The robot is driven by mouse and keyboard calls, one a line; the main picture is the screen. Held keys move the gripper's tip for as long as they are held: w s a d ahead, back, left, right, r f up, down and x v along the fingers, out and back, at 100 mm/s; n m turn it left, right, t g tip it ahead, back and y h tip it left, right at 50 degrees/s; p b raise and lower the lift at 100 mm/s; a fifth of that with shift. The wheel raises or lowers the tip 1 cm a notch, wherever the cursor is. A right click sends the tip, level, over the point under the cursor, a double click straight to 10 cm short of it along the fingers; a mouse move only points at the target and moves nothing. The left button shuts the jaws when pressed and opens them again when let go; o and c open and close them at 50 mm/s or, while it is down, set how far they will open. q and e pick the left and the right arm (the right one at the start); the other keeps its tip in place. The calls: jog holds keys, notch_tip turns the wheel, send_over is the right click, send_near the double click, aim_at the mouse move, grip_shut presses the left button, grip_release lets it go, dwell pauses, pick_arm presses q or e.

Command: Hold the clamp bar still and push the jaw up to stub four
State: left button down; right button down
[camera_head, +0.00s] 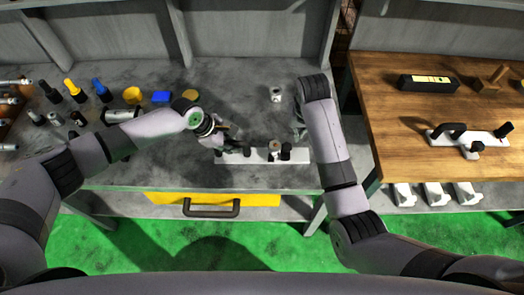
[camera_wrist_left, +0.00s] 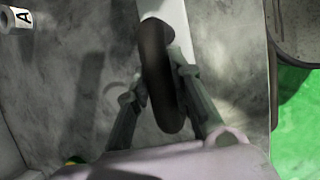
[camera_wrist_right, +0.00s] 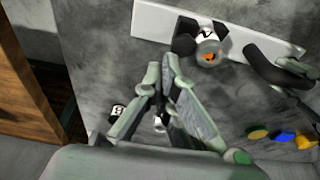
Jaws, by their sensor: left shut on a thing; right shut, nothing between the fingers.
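The clamp bar is a long white bar (camera_head: 310,156) lying along the front of the grey bench, with a black loop handle (camera_wrist_left: 152,65) at its left end. My left gripper (camera_wrist_left: 160,85) is shut on this handle, one finger on each side. The jaw, a pale round piece with an orange mark on top (camera_wrist_right: 208,50), stands on the bar beside a black stub (camera_wrist_right: 184,36); another dark post (camera_head: 247,152) shows nearer the handle. My right gripper (camera_wrist_right: 162,75) is shut and empty, behind the bar and apart from the jaw. My right arm partly hides it in the head view.
A small labelled cylinder (camera_head: 276,94) stands behind the bar. A wooden table (camera_head: 400,100) at right carries a similar bar (camera_head: 485,138). A yellow drawer (camera_head: 265,208) is below.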

pick_arm(q)
jog(key=c, duration=1.3)
grip_release()
jog(key=shift+c, duration=0.2)
jog(key=v, duration=1.2)
